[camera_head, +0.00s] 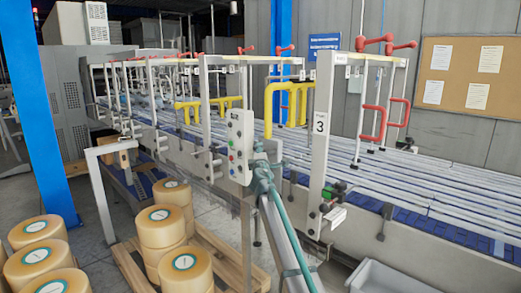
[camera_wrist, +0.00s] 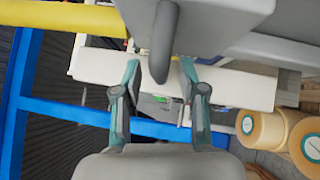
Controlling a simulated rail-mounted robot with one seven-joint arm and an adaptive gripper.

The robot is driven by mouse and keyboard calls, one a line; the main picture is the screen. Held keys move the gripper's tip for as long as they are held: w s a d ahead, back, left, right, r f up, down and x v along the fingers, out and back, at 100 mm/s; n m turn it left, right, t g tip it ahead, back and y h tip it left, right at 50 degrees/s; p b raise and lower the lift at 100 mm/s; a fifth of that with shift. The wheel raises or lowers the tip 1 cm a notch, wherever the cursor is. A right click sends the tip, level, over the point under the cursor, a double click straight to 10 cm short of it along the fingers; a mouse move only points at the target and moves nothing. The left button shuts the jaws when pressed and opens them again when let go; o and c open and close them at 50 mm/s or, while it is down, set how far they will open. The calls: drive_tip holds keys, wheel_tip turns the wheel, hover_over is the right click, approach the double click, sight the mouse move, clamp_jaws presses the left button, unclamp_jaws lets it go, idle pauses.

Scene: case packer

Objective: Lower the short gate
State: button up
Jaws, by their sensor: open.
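In the head view a yellow tubular gate (camera_head: 290,102) stands over the lanes behind the control box, and a lower, smaller yellow gate (camera_head: 208,108) stands farther left. No label shows which one is the short gate. My gripper (camera_head: 262,163) is at the right side of the grey control box (camera_head: 239,146), in front of the machine rail. In the wrist view my gripper (camera_wrist: 160,72) is open, its teal fingers apart. A grey curved bar (camera_wrist: 164,42) shows between the fingertips; I cannot tell whether it touches them. A yellow bar (camera_wrist: 60,16) crosses the upper left.
A post labelled 3 (camera_head: 319,140) stands right of my arm. Red handles (camera_head: 374,122) hang over the lanes. Tan round stacks (camera_head: 160,215) stand on a wooden pallet (camera_head: 222,262) at front left. A grey bin (camera_head: 385,278) is at bottom right. A blue column (camera_head: 40,120) rises at left.

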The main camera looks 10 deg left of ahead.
drive_tip(key=shift+w+a, duration=0.1)
drive_tip(key=shift+w, duration=0.5)
clamp_jaws()
